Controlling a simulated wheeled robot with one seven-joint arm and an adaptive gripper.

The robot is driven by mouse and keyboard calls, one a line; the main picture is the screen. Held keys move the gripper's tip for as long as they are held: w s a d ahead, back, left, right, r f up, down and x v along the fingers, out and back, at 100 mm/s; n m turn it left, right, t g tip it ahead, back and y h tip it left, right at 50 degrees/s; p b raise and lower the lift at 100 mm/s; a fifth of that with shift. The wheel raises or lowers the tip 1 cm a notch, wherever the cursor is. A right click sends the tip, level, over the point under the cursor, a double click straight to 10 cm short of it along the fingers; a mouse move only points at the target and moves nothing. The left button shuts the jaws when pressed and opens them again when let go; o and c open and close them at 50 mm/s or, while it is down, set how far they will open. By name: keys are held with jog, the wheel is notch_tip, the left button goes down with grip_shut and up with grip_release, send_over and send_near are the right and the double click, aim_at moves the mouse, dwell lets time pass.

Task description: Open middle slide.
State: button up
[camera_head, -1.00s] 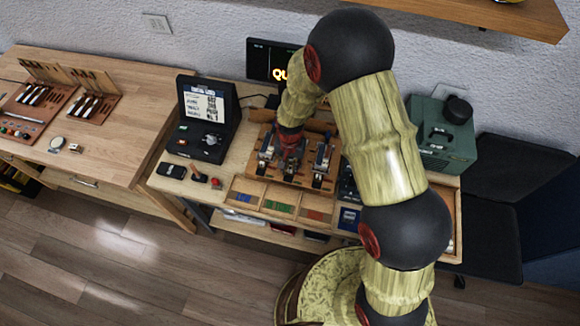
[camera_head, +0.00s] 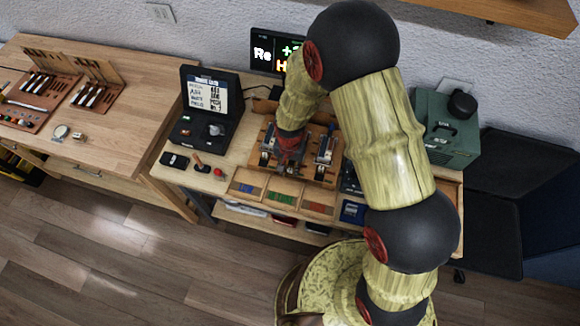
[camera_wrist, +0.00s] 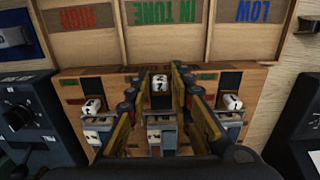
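The wooden board (camera_head: 309,179) stands on the bench, with a row of metal and wood mechanisms on it. In the wrist view three of these show, and the middle one has a white marked block (camera_wrist: 160,84) at its dark opening and another pale block nearer to me. My gripper (camera_wrist: 160,92) is open, with one finger on each side of the middle mechanism. I see a gap between the fingers, and cannot tell whether either touches it. In the head view my gripper (camera_head: 290,150) hides the middle mechanism. The left white block (camera_wrist: 92,105) and right white block (camera_wrist: 232,102) lie outside the fingers.
A tray with compartments labelled HIGH (camera_wrist: 80,18), IN TUNE (camera_wrist: 161,12) and LOW (camera_wrist: 254,11) lies along the board. A dark device with a screen (camera_head: 207,92) stands left of the board, and a green box (camera_head: 446,128) right. A wooden table (camera_head: 105,130) is further left.

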jog(key=shift+o, duration=1.1)
jog(key=shift+w, duration=0.1)
jog(key=shift+r, duration=0.2)
notch_tip(320, 180, up, 12)
jog(key=shift+f, duration=0.15)
